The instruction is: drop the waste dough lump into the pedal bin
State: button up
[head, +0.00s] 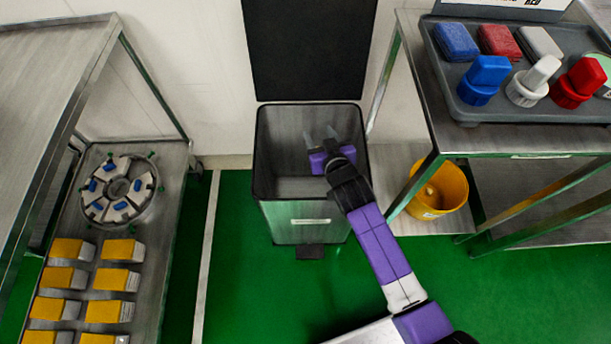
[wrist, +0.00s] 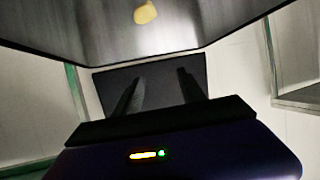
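The pedal bin (head: 292,222) is a grey metal box on the floor with its black lid (head: 310,48) standing open. My gripper (head: 321,137) is over and within the bin's mouth, fingers apart, with nothing between them. In the wrist view the open fingers (wrist: 160,88) show in front of the dark lid (wrist: 104,82). A pale yellow dough lump (wrist: 145,13) shows at the top of the wrist view, against the bin's grey inside (wrist: 100,30), apart from the fingers. I cannot tell whether it rests there. In the head view no lump shows inside the bin; my gripper and arm hide part of it.
A table on the right holds a grey tray (head: 505,111) with coloured blocks and handled tools. A yellow bucket (head: 450,193) stands beneath it. On the left, a low shelf (head: 172,210) holds a round machine part (head: 120,187) and several yellow-topped blocks. Green floor is open before the bin.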

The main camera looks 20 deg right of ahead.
jog(key=p+v, duration=0.1)
jog(key=v, duration=0.6)
jog(key=shift+s+r, duration=0.2)
jog(key=shift+s, duration=0.15)
dwell(0.4)
